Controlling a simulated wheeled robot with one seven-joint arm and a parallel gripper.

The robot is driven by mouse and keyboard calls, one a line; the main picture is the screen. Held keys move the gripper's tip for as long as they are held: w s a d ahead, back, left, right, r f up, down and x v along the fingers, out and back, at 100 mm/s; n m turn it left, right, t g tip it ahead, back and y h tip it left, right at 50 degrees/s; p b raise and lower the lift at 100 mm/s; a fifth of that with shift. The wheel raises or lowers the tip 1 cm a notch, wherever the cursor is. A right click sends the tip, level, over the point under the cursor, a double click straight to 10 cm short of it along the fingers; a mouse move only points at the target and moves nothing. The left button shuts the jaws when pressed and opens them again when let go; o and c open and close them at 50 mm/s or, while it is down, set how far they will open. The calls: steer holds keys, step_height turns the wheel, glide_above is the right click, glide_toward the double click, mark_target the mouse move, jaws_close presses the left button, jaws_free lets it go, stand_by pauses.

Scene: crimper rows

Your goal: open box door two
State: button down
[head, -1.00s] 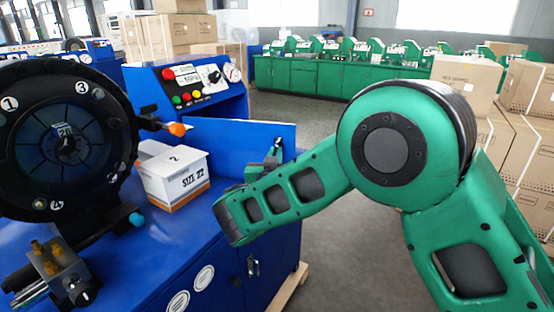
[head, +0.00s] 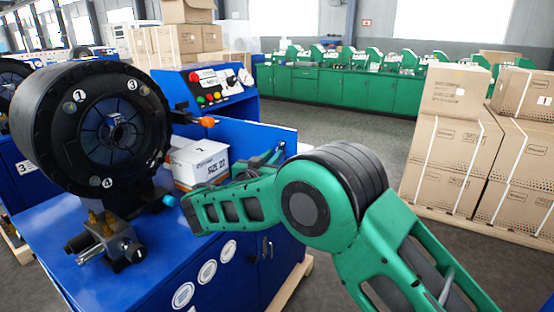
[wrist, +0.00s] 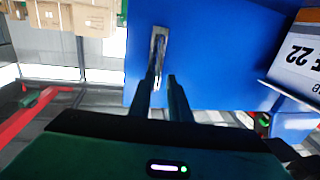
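An upright blue panel (head: 262,136), apparently the door, stands at the right end of the blue machine. The wrist view shows its flat blue face (wrist: 205,50) with a long silver handle (wrist: 158,48). The dark fingers of my gripper (wrist: 163,82) straddle the handle's near end. The handle lies close to the left finger; whether both fingers touch it I cannot tell. In the head view my gripper (head: 262,163) is small and partly hidden by my green arm, beside the panel. No number shows on the panel.
A white carton marked SIZE 22 (head: 198,163) sits on the machine top beside the panel. The black crimper head (head: 95,125) stands to its left. Stacked cardboard boxes (head: 455,160) are at right. Grey floor (head: 385,135) between is clear.

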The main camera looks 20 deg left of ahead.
steer(key=shift+s+a+r+y, duration=0.15)
steer(key=shift+s+a, duration=0.05)
steer(key=shift+a, duration=0.3)
steer(key=shift+s+a+r+y, duration=0.1)
steer(key=shift+s+a+y, duration=0.1)
steer(key=shift+a, duration=0.3)
steer(key=c, duration=1.9)
jaws_free()
steer(key=shift+a+f, duration=0.1)
steer(key=shift+a, duration=0.05)
steer(key=shift+w+d, duration=0.15)
steer(key=shift+d, duration=0.2)
steer(key=s, duration=1)
steer(key=shift+s+a+f, duration=0.15)
steer(key=shift+s+a, duration=0.1)
steer(key=shift+s, duration=0.05)
